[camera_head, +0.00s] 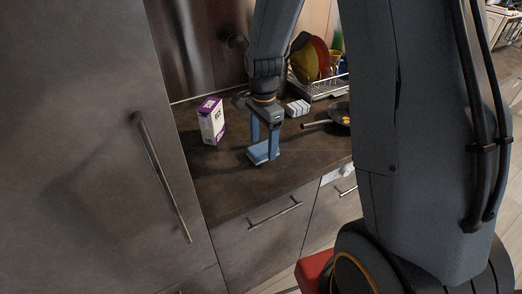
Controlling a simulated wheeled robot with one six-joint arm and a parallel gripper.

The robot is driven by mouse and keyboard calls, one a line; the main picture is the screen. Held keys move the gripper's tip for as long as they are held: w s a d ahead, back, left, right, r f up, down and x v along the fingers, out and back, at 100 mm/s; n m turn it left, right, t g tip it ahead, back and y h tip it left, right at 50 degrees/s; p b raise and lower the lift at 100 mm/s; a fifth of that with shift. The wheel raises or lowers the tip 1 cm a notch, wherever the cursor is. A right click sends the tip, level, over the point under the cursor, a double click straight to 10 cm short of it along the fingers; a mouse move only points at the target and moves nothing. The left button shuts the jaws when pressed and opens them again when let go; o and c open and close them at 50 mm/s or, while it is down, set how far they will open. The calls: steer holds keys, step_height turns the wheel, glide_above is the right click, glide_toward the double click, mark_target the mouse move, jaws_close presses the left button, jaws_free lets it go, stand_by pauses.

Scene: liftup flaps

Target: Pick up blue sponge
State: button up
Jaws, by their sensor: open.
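The blue sponge (258,154) lies flat on the dark countertop (222,190). My gripper (264,150) points straight down over it, with its two blue-grey fingers apart. The fingertips are right at the sponge, one at its far left side and one near its right end. The right finger hides part of the sponge. I cannot tell whether the fingers touch it.
A white and purple box (211,121) stands left of my gripper. A white block-like item (298,108) lies behind it to the right. A pan (340,114) and a dish rack (322,88) with plates are farther right. A tall cabinet (80,150) borders the counter's left. Front counter is clear.

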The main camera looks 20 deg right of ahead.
mark_target(263, 148)
steer(key=shift+f, duration=0.5)
steer(key=c, duration=1.1)
step_height(263, 148, up, 10)
steer(key=b, duration=0.2)
